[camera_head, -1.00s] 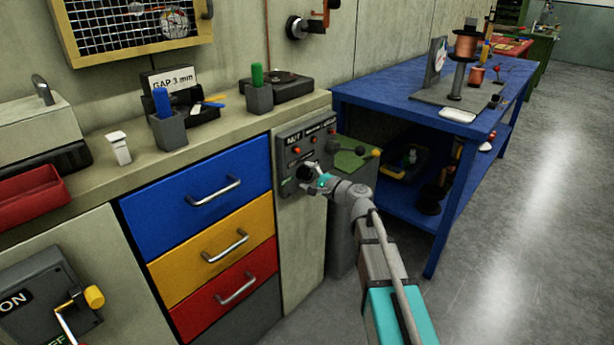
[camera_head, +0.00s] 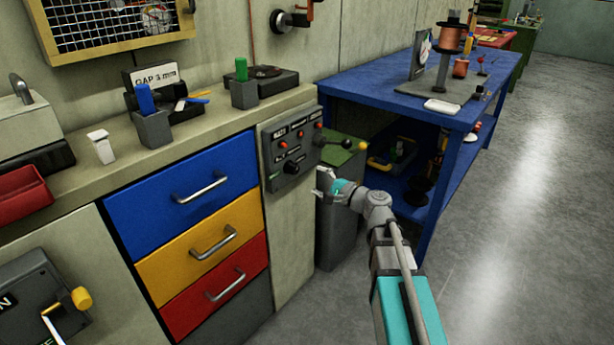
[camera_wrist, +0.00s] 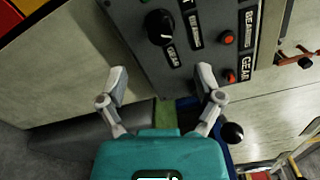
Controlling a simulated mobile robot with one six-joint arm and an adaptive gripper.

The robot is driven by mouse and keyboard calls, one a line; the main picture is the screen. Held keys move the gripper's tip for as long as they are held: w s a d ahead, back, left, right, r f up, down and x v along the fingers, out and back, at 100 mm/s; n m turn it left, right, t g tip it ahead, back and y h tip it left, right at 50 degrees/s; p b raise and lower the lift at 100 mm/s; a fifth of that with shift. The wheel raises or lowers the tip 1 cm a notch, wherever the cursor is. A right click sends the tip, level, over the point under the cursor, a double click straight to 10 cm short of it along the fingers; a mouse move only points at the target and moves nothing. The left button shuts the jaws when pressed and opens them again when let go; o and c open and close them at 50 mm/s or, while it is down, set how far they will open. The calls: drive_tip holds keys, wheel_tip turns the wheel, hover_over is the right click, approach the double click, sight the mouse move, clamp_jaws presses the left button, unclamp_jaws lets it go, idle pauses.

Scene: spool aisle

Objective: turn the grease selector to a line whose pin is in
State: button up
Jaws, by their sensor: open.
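The grease selector is a black round knob (camera_head: 291,168) on a dark grey panel (camera_head: 272,175) at the right end of the counter. It also shows in the wrist view (camera_wrist: 160,27), with a light mark at its edge. Pale labels, some reading GEAR, and red pins (camera_wrist: 228,40) sit around it. My gripper (camera_head: 324,180) is to the lower right of the knob in the head view, apart from it. In the wrist view my gripper (camera_wrist: 160,85) has its fingers spread, with nothing between them. Which pins are in is too small to tell.
A lever with a black ball (camera_head: 346,144) sticks out at the panel's right. A grey cabinet with a green top (camera_head: 342,152) stands beside it. Drawers (camera_head: 200,190) lie to the left, a blue bench (camera_head: 370,87) to the right. The floor at right is clear.

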drive_tip(key=shift+v, duration=1.4)
drive_tip(key=s+a+f+n+g+h, duration=0.2)
drive_tip(key=s+f+n+g+h, duration=0.3)
drive_tip(key=s+f+n+g, duration=0.6)
drive_tip(key=s+d+f+n+g+h, duration=0.1)
drive_tip(key=s+d+f+h, duration=0.6)
drive_tip(key=s+d+h, duration=0.15)
wheel_tip(320, 180, up, 35)
drive_tip(key=p, duration=3.6)
drive_tip(key=shift+w+d+r, duration=0.2)
drive_tip(key=shift+w, duration=0.15)
